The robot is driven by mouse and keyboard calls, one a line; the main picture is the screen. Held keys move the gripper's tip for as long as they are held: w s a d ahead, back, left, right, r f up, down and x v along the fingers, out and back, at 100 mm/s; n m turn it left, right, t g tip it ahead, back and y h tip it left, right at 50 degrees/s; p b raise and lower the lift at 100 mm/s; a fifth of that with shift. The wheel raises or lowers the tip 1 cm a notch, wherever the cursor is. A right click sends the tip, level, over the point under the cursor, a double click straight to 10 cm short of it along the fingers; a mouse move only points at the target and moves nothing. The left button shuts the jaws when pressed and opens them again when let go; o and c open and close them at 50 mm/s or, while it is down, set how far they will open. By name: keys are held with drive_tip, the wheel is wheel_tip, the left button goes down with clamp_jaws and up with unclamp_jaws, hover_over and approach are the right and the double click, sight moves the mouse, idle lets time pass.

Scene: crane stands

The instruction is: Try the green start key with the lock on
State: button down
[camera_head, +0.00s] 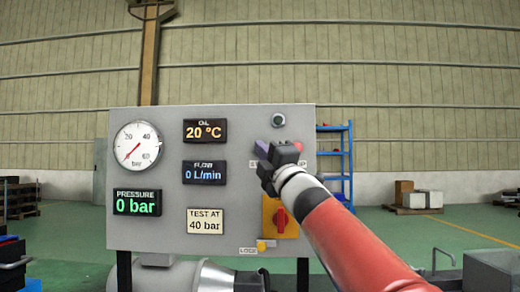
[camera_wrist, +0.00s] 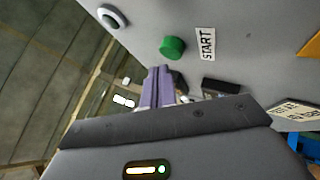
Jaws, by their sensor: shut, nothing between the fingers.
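The green start key (camera_wrist: 173,47) shows in the wrist view, beside its START label (camera_wrist: 205,43). In the head view my gripper hides it. My gripper (camera_head: 262,149) is at the upper right of the grey panel (camera_head: 160,240). Its purple fingers (camera_wrist: 155,70) are shut and empty, with their tips close to the green key; I cannot tell whether they touch. A red rotary switch (camera_head: 281,220) sits on a yellow plate below my gripper. A small yellow object, probably the lock (camera_head: 262,245), is beside the LOCK label (camera_head: 248,251); I cannot tell how it is fastened.
A red button (camera_head: 298,146) is just right of my gripper, and a round lamp or button (camera_head: 278,120) is above. The pressure display (camera_head: 137,202) reads 0 bar, the flow display (camera_head: 204,173) 0 L/min. A blue shelf (camera_head: 350,165) stands behind.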

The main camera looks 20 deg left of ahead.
drive_tip(key=shift+w+a, duration=0.1)
drive_tip(key=shift+w, duration=0.3)
drive_tip(key=shift+w+a, duration=0.1)
drive_tip(key=shift+w, duration=0.4)
idle(0.7)
idle(0.3)
drive_tip(key=shift+s+d+b, duration=0.2)
drive_tip(key=shift+s+b, duration=0.45)
drive_tip(key=shift+s, duration=0.25)
drive_tip(key=shift+s+d+b, duration=0.2)
drive_tip(key=shift+s+b, duration=0.25)
drive_tip(key=shift+s, duration=0.35)
drive_tip(key=shift+s+d+b, duration=0.2)
drive_tip(key=shift+s+b, duration=0.3)
drive_tip(key=shift+s, duration=0.35)
drive_tip(key=shift+s+d+b, duration=0.2)
drive_tip(key=shift+s+b, duration=0.25)
drive_tip(key=shift+s, duration=0.35)
